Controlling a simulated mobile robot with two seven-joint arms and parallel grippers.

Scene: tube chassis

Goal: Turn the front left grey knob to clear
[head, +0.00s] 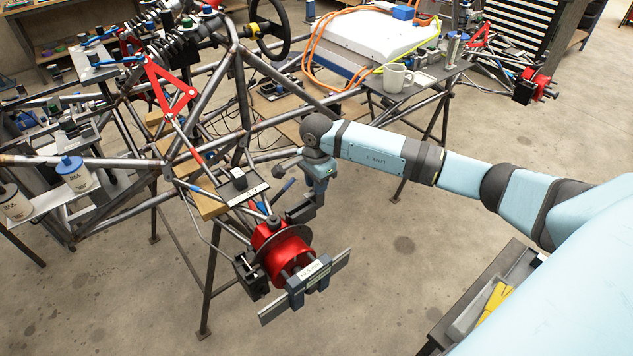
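My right arm comes in from the right and bends down at the wrist. Its gripper (319,188) hangs just right of a small labelled plate and above the red hub at the front corner of the tube chassis. Its fingers are small and seen against dark parts, so their opening is unclear. A dark grey knob-like block (239,180) stands on the small dark plate (243,193), which has a white label I cannot read. The gripper is to the right of this block and apart from it. I cannot tell whether this is the named knob. My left gripper is out of view.
The red hub (283,250) carries a long grey bar (306,287). Chassis tubes and a red wishbone (170,92) lie to the left. A white mug (397,77) stands on a side plate. A trolley with yellow items (495,300) is at lower right.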

